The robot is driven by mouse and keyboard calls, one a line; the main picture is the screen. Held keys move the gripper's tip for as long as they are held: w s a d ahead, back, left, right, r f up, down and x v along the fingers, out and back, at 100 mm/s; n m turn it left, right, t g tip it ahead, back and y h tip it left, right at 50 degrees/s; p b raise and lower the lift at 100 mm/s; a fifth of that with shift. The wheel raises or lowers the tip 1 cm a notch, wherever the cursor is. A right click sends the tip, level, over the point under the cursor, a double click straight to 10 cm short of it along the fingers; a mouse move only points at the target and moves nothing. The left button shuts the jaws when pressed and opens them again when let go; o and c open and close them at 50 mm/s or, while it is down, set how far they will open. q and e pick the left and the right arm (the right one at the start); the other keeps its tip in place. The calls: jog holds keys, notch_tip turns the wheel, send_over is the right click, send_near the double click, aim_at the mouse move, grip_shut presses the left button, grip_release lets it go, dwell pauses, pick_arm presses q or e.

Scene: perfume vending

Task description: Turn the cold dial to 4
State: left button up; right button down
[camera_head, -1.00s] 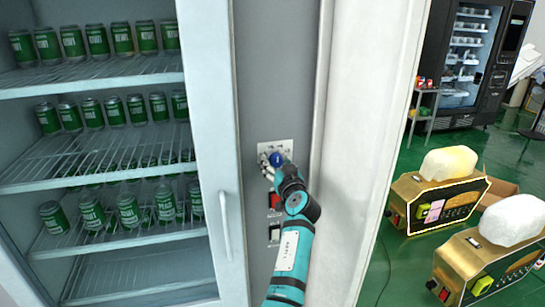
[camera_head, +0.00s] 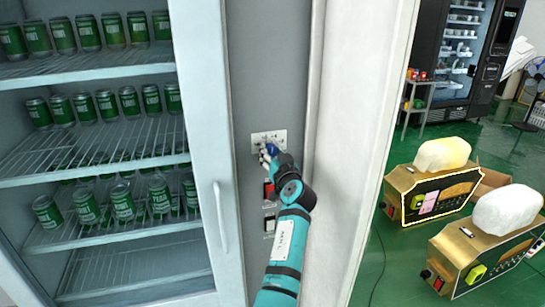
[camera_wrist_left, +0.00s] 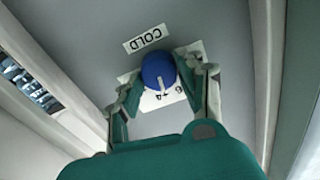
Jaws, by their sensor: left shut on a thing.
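The blue cold dial (camera_wrist_left: 158,70) sits on a white plate (camera_head: 260,136) on the grey panel beside the fridge door. In the left wrist view a COLD label (camera_wrist_left: 148,39) is next to it. A pale pointer line on the dial points toward the lower edge of the picture, near small numbers partly hidden and hard to read. In the head view the dial (camera_head: 271,149) is partly covered by my left gripper (camera_head: 267,152). My left gripper (camera_wrist_left: 160,80) has one finger on each side of the dial and is shut on it. My right gripper is out of view.
A red switch (camera_head: 268,189) and a dark switch (camera_head: 269,223) sit below the dial, close to my left arm. The glass fridge door with its handle (camera_head: 220,217) is to the left, holding green cans. A pale wall edge (camera_head: 340,150) stands right of the panel.

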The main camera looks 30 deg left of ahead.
aim_at(270, 117)
pick_arm(q)
jog(key=shift+f+m+b, duration=0.2)
jog(key=shift+m+b, duration=0.15)
jog(key=shift+m, duration=0.15)
jog(key=shift+r+m+b, duration=0.2)
jog(key=shift+m+b, duration=0.1)
jog(key=shift+m, duration=0.4)
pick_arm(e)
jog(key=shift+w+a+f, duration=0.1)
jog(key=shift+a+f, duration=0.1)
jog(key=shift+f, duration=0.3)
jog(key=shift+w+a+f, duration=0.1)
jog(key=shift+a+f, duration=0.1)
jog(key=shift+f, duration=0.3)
pick_arm(q)
jog(key=o, duration=1.1)
jog(key=shift+r, duration=0.2)
notch_tip(270, 117, up, 10)
jog(key=shift+w+f, duration=0.1)
jog(key=shift+f, duration=0.1)
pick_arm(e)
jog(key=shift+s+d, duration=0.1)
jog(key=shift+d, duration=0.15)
